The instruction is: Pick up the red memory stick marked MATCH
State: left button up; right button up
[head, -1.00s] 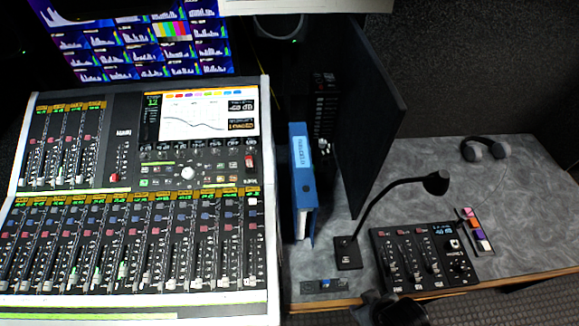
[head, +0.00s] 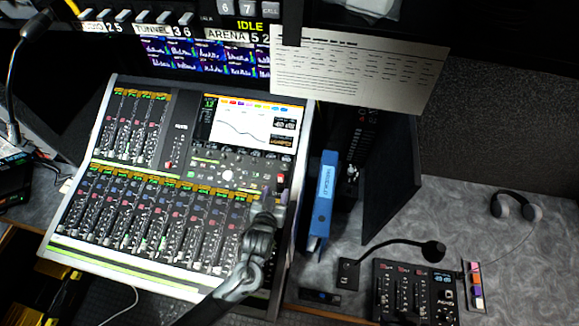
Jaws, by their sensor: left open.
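A small red piece (head: 281,179), which looks like a memory stick, stands at the right edge of the mixing console (head: 95,257). Its marking is too small to read. My left gripper (head: 268,198) is open and reaches up over the console's lower right part, just below and left of the red piece. It looks close, but I cannot tell whether it touches. A row of small coloured pieces (head: 476,285) lies in a dark holder on the desk at the right; its top piece looks reddish, with no readable marking. My right gripper is not in view.
A blue binder (head: 323,195) stands just right of the console. A gooseneck lamp or microphone (head: 432,251), a small control panel (head: 415,291) and headphones (head: 517,206) are on the grey desk. A printed sheet (head: 365,75) hangs above. Free desk (head: 455,210) lies at the back right.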

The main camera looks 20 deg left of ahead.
aim_at(280, 177)
pick_arm(q)
jog(key=x, duration=0.5)
jog(key=shift+f+x, duration=0.2)
jog(key=shift+x, duration=2.5)
jog(key=shift+s+a, duration=0.1)
jog(key=shift+a, duration=0.05)
grip_shut()
